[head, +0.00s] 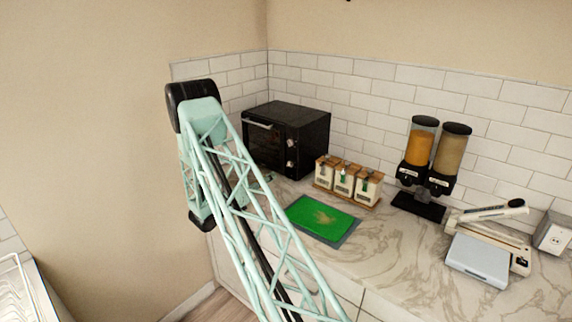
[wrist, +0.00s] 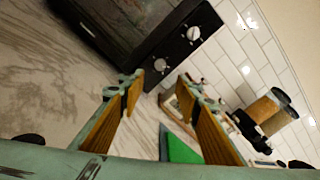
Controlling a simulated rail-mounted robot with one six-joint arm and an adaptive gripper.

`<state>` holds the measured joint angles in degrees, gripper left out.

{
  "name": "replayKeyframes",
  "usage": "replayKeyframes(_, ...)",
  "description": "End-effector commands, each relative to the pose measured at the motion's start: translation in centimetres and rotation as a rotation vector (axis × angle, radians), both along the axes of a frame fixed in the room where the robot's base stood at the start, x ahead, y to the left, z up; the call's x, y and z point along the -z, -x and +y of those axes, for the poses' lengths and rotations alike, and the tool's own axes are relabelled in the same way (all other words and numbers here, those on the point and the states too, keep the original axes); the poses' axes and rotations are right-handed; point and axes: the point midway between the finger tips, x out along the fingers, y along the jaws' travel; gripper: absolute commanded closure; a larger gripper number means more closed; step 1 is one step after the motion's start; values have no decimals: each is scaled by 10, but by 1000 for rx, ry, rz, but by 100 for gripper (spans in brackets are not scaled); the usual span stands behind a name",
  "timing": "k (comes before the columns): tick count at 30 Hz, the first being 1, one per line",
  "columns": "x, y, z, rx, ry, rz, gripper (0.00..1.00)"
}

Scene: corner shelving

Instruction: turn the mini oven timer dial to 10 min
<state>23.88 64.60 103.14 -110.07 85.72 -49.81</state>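The black mini oven (head: 286,138) stands in the counter corner, behind my arm in the head view. Its front panel carries two light round dials, an upper one (head: 291,143) and a lower one (head: 289,164). In the wrist view the oven (wrist: 135,25) is tilted, with one dial (wrist: 193,33) at upper right and the other dial (wrist: 133,64) nearer my gripper. Which is the timer, and the dial marks, are too small to tell. My gripper (wrist: 158,88) is open and empty, its fingers apart, with the nearer dial just beyond the left fingertip.
A rack of canisters (head: 345,181) stands right of the oven. A green board (head: 321,218) lies in front. Two dispensers (head: 433,155) and a white-and-silver appliance (head: 487,250) are further right. Tiled walls close the corner behind. Marble counter (head: 400,258) is bare between board and appliance.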

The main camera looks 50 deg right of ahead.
Motion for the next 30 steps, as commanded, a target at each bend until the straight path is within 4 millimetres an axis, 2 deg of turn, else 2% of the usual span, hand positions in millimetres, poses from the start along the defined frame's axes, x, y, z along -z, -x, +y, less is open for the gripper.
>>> replayKeyframes(17,0,1,-3,0,0,1,69)
replayKeyframes(23,0,2,-15,1,1,1,69)
replayKeyframes(30,0,3,-42,1,0,1,69)
